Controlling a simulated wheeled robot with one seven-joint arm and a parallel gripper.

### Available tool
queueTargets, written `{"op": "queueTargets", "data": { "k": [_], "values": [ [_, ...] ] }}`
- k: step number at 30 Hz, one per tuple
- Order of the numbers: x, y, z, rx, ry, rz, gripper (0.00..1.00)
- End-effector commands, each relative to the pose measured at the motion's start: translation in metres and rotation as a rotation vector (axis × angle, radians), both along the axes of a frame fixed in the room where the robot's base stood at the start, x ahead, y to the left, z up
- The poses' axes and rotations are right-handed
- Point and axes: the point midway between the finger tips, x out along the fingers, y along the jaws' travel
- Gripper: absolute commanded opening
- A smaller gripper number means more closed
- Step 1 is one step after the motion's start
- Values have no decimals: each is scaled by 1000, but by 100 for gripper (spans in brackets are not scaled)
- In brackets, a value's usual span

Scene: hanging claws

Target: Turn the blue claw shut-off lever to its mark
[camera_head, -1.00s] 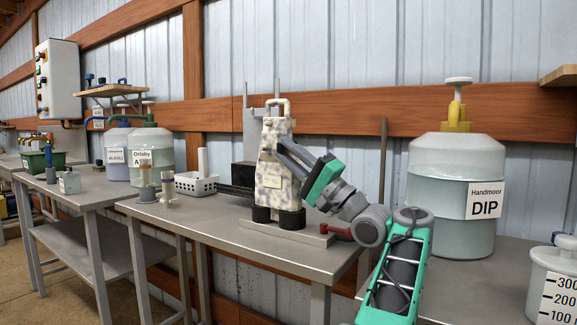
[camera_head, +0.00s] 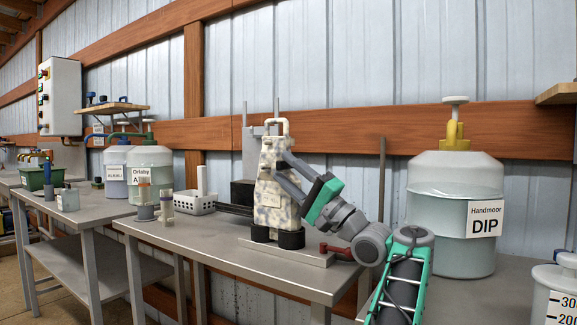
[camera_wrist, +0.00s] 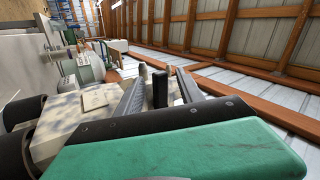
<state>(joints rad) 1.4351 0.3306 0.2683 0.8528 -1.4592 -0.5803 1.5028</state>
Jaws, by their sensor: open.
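My gripper (camera_head: 283,162) is in front of the upper right side of a speckled cream machine with a top handle (camera_head: 275,128). Its two grey fingers are apart; the wrist view shows them too (camera_wrist: 160,78). A dark upright post (camera_wrist: 160,90) appears between the fingers in that view; I cannot tell whether they touch it. Small blue parts show on the wall shelf (camera_head: 103,99) and at the far left (camera_head: 47,165). They are too small to tell whether either is the blue claw shut-off lever. I cannot make out its mark.
The machine stands on a grey bench (camera_head: 230,248) with a white basket (camera_head: 196,204) to its left. A red handle (camera_head: 336,251) lies low on the right. A large DIP container (camera_head: 450,225) stands at the right. Labelled jugs (camera_head: 150,180) stand at the left.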

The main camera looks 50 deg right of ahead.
Motion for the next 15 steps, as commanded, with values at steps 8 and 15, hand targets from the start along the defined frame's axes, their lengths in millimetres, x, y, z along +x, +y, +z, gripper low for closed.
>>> {"op": "queueTargets", "data": {
  "k": [8,15],
  "values": [
    [-9,10,52,-5,-1,-2,45],
    [-42,45,92,-7,-1,-5,45]
  ]
}}
